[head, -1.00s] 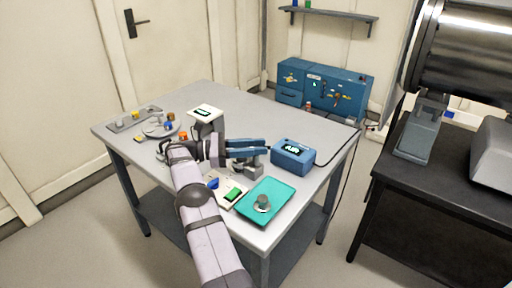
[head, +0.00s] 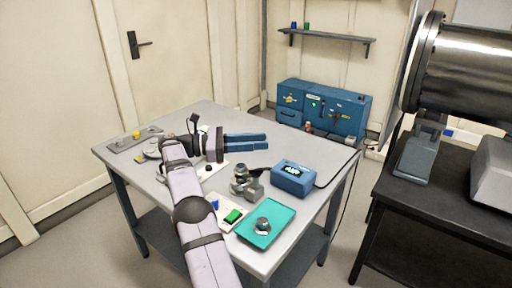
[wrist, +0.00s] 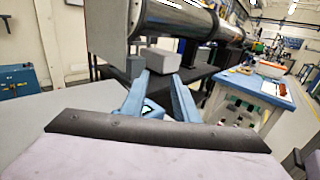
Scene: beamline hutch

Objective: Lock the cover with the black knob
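My gripper (head: 267,143) is held above the middle of the table, pointing right, with its two blue fingers apart. In the wrist view its fingers (wrist: 160,97) have a gap with nothing held between them. A small black knob (head: 208,168) shows on a pale plate (head: 215,177) below and left of the fingers. My arm hides part of that plate. A grey metal fixture (head: 246,184) with a rounded top stands on the table to the right of the plate, apart from the fingers. I cannot tell which part is the cover or whether it is locked.
A blue box with a display (head: 293,178) and a teal tray (head: 283,213) holding a metal part (head: 262,226) are on the right of the table (head: 225,113). A white board with a green block (head: 233,216) lies in front.

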